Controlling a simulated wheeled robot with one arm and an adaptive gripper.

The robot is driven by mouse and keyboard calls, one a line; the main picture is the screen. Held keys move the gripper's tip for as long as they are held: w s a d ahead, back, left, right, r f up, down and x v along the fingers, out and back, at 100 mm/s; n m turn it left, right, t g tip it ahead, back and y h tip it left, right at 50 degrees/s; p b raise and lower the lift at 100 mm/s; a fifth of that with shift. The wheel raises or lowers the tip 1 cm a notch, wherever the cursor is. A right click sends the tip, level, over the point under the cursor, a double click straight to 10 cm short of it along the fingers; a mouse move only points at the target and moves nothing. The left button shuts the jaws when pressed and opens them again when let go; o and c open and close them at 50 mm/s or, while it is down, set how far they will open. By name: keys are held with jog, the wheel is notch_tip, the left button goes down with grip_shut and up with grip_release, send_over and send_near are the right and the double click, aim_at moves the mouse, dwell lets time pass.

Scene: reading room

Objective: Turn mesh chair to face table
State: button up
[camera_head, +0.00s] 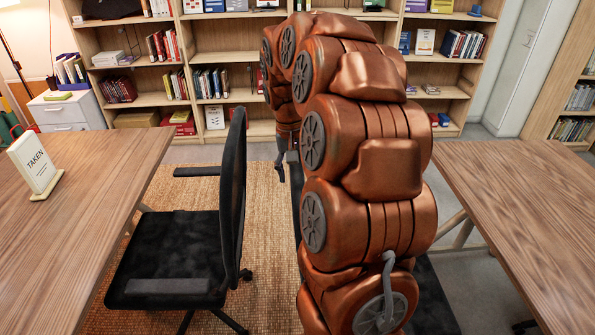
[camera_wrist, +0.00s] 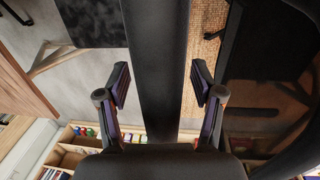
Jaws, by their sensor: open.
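A black mesh chair (camera_head: 232,190) stands on the woven rug, left of my arm. Its back is on the right, and its seat points left toward the wooden table (camera_head: 110,180). Behind my arm are dark parts of what looks like a second black chair (camera_head: 437,295), mostly hidden. My gripper (camera_head: 281,167) is low beyond the first chair's back, small in the head view. In the wrist view my gripper (camera_wrist: 159,83) is open, its fingers either side of a long black upright (camera_wrist: 158,50), apparently the second chair's back. I cannot tell whether they touch it.
A "TAKEN" sign (camera_head: 36,165) stands on the left table. Another wooden table (camera_head: 530,195) is at the right. Bookshelves (camera_head: 230,42) line the far wall, with a white cabinet (camera_head: 68,110) at the left. Rug (camera_head: 185,190) shows between the first chair and the shelves.

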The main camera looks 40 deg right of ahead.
jog(key=shift+r, duration=0.15)
jog(key=r, duration=0.7)
jog(key=a+r, duration=0.1)
jog(key=r, duration=0.3)
jog(key=shift+w+r, duration=0.35)
jog(key=shift+w, duration=0.05)
